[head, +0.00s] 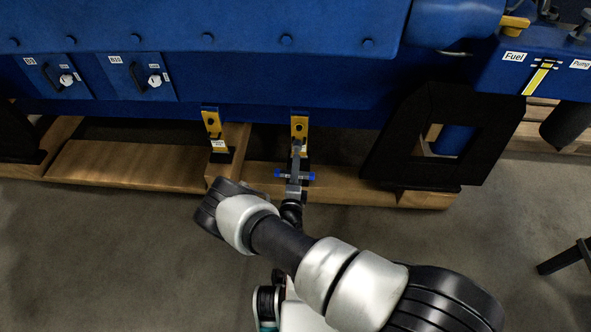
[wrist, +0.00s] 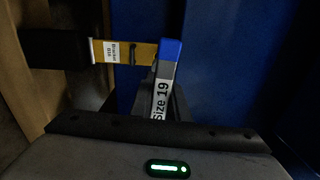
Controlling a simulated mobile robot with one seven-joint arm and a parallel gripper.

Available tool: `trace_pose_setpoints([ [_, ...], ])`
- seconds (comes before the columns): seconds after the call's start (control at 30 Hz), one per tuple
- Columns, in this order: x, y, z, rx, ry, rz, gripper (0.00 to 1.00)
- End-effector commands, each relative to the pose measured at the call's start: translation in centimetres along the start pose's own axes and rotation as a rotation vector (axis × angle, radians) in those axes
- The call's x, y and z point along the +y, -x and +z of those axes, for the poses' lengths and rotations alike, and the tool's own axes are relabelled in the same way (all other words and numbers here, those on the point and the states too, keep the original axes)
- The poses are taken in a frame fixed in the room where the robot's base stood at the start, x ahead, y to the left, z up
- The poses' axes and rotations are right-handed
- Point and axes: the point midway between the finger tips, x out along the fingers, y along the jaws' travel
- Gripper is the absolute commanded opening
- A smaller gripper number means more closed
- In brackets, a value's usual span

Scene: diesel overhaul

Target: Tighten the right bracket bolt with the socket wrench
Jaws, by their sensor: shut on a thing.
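The right bracket (head: 299,128), yellow, hangs below the blue engine in the head view. A dark spot shows on its upper part; I cannot tell whether it is the bolt. My gripper (head: 294,187) is in front of this bracket and shut on the socket wrench (head: 279,174), which has a crossbar with blue ends. Its grey upper part overlaps the bracket's lower end; whether the socket touches a bolt cannot be told. In the wrist view the wrench (wrist: 161,92) shows a grey bar marked "Size 19" with a blue tip. The fingertips are mostly hidden.
The left bracket (head: 213,128) is yellow with a white label; a labelled yellow bracket (wrist: 112,51) also shows in the wrist view. Wooden beams (head: 130,165) lie under the engine (head: 200,50). A black stand (head: 395,155) is to the right. The grey floor in front is mostly clear.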

Motion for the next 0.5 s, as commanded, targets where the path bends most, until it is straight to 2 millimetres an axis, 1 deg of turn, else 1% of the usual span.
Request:
trace_pose_setpoints([
  [0.1,0.0,-0.4,0.1,-0.003,0.213,-0.004,0.00],
  [0.37,-0.1,-1.1,0.0,-0.007,0.675,-0.006,0.00],
  [0.4,-0.1,-1.1,0.3,-0.017,0.769,-0.010,0.00],
  [0.5,-0.1,-1.5,0.4,-0.020,0.987,-0.012,0.00],
])
